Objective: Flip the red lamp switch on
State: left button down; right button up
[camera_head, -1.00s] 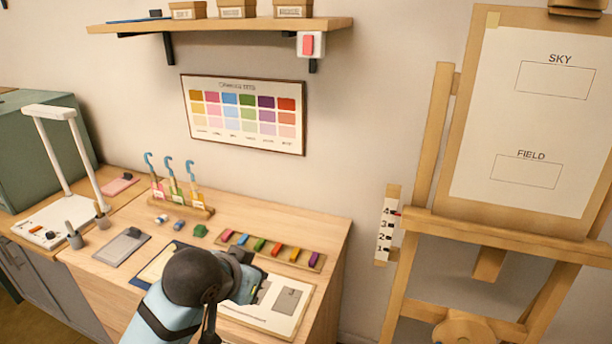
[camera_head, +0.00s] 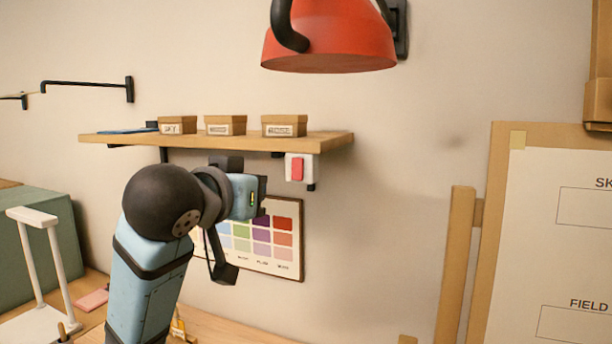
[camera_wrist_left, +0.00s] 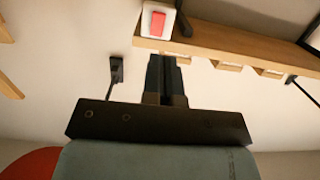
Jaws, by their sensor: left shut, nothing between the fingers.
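The red lamp switch (camera_head: 297,169) is a red rocker on a white plate, below the right end of the wall shelf. It also shows at the top of the left wrist view (camera_wrist_left: 158,20); I cannot tell which way the rocker is set. My left gripper (camera_head: 262,196) is raised to the left of the switch and slightly lower, apart from it. Its fingers (camera_wrist_left: 163,72) are together and empty in the wrist view, with the switch beyond their tips. The red lamp (camera_head: 330,45) hangs on the wall above. My right gripper is out of view.
The wooden shelf (camera_head: 225,142) with several labelled boxes is just above my left gripper. A colour chart (camera_head: 285,262) hangs behind and below it. An easel (camera_head: 500,220) stands at the right. The wall between switch and easel is clear.

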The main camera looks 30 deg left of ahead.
pick_arm(q)
jog(key=p, duration=0.3)
send_near(296, 176)
jog(key=w, duration=0.6)
jog(key=shift+w+a+f, duration=0.1)
jog(key=shift+a+f, duration=0.05)
jog(key=shift+f, duration=0.25)
jog(key=shift+w+f+p, duration=0.1)
jog(key=shift+w+p, duration=0.2)
jog(key=shift+w, duration=0.05)
jog(key=shift+w+f, duration=0.1)
jog(key=shift+w, duration=0.2)
